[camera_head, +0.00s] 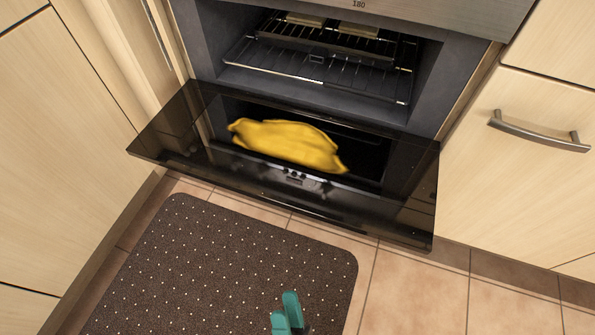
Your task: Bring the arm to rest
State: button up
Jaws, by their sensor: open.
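The gripper is apart from the open oven door (395,215), which is farther up the picture.
The oven (210,60) stands open, with its dark glass door folded down. A crumpled yellow cloth-like thing (285,143) lies on the door. Racks (330,75) inside hold pale slabs. Wooden cabinets flank it. Tiled floor (410,290) is clear at the lower right.

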jog(key=w+a+f+n+g+y, duration=0.15)
jog(key=w+n+g+y, duration=0.25)
jog(key=w+n+g, duration=0.4)
jog(key=w+d+f+n+g+h+p, duration=0.1)
jog(key=w+d+f+n+g+h, duration=0.15)
jog(key=w+d+f+g, duration=0.3)
jog(key=s+d+g+h+p, duration=0.1)
jog(key=s+d+g+h, duration=0.2)
jog(key=d, duration=0.5)
jog(key=s+d+g+h, duration=0.2)
jog(key=d+h, duration=0.1)
jog(key=d, duration=0.5)
jog(key=s+d+r+g+h, duration=0.25)
jog(key=s+d+g, duration=0.25)
jog(key=s+d, duration=0.5)
notch_tip(320, 180, up, 39)
jog(key=s+p, duration=0.1)
jog(key=p, duration=3.7)
jog(key=shift+a+m+y, duration=0.3)
jog(key=shift+a+m, duration=0.05)
jog(key=shift+a, duration=0.05)
